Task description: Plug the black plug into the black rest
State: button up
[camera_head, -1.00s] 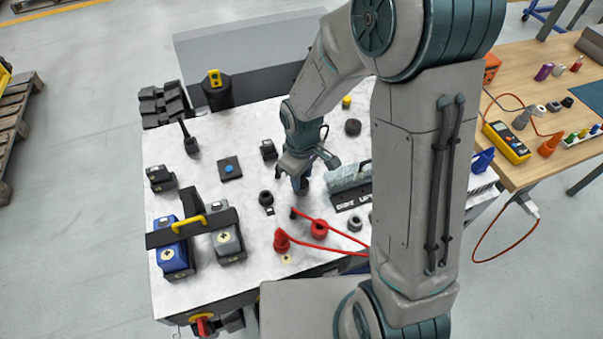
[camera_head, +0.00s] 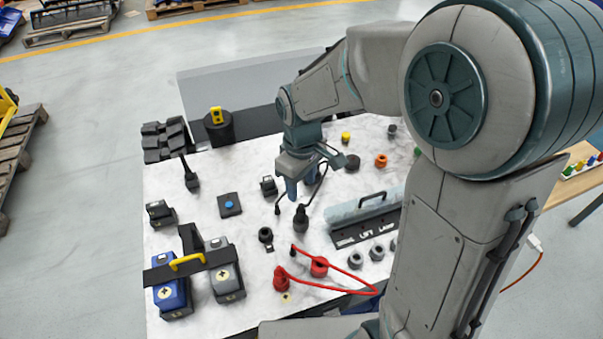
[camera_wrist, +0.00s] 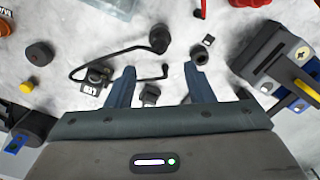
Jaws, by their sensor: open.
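The black plug (camera_head: 300,211) stands upright on the table with its cord rising from it. Its thick dark round base (camera_head: 301,226) appears to be the black rest with the plug in it; the join is too small to tell. Both show as one dark round shape (camera_wrist: 160,38) in the wrist view. My gripper (camera_head: 291,192) is open and empty, beyond and above the plug, apart from it. Its fingers (camera_wrist: 157,76) also show spread in the wrist view. A black ring (camera_head: 266,235) with a small tag stands left of the plug, its hole open.
A red plug (camera_head: 281,281) and red round piece (camera_head: 319,266) with a red cable stand in front. A clear-topped tray (camera_head: 365,208) with a handle is to the right. Blue and grey boxes (camera_head: 172,296) stand at left. A loose cord (camera_wrist: 120,52) lies near my fingers.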

jog(key=shift+r, duration=1.3)
jog(key=shift+s+a, duration=0.1)
